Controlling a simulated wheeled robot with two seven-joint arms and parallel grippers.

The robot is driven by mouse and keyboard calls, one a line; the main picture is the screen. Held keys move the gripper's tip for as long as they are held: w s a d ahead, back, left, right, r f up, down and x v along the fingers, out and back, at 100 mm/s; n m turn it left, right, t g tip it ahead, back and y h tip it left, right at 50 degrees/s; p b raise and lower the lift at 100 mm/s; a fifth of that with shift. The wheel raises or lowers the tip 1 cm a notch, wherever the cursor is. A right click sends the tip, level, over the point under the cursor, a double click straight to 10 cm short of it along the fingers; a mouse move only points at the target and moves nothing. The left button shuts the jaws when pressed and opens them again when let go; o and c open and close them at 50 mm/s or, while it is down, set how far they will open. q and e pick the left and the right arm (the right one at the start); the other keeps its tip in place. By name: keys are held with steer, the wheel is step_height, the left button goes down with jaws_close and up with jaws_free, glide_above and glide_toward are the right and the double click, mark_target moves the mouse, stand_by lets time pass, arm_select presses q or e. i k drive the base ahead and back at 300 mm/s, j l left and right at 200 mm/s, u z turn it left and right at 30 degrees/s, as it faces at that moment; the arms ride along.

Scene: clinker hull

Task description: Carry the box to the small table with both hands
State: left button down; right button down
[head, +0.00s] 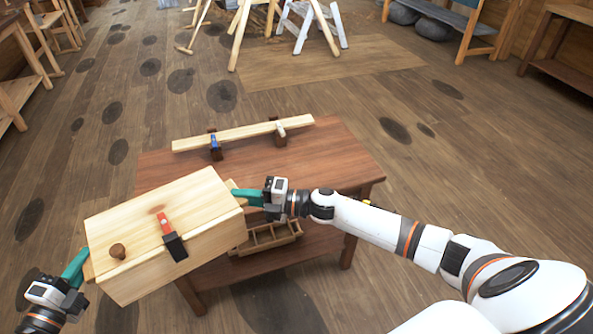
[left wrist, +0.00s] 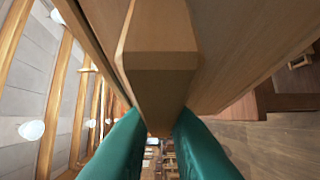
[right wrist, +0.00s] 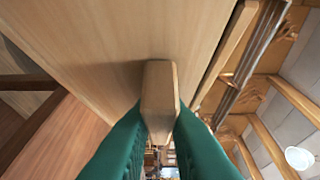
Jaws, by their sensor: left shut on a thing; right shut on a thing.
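The box (head: 160,222) is pale wood with a lid, a round brown knob and a red-and-black latch. It is held tilted in the head view, in front of and partly over the near left part of the small table (head: 320,160). My left gripper (head: 80,266) is shut on a wooden handle (left wrist: 158,60) at the box's left end. My right gripper (head: 246,197) is shut on the handle (right wrist: 158,95) at the right end. The box hides the table's near left corner, and I cannot tell whether it touches the top.
A pale plank (head: 245,133) lies across the back of the table on dark supports, with a blue clamp (head: 215,141) and a pale clamp. A divided wooden tray (head: 266,236) sits on the lower shelf. The tabletop's middle and right are clear. Sawhorses stand beyond.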

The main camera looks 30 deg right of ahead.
mark_target(261, 180)
steer(key=i+l+z, duration=0.4)
steer(key=i+z, duration=0.15)
steer(key=i, duration=0.15)
steer(key=i+l, duration=0.1)
steer(key=i, duration=0.15)
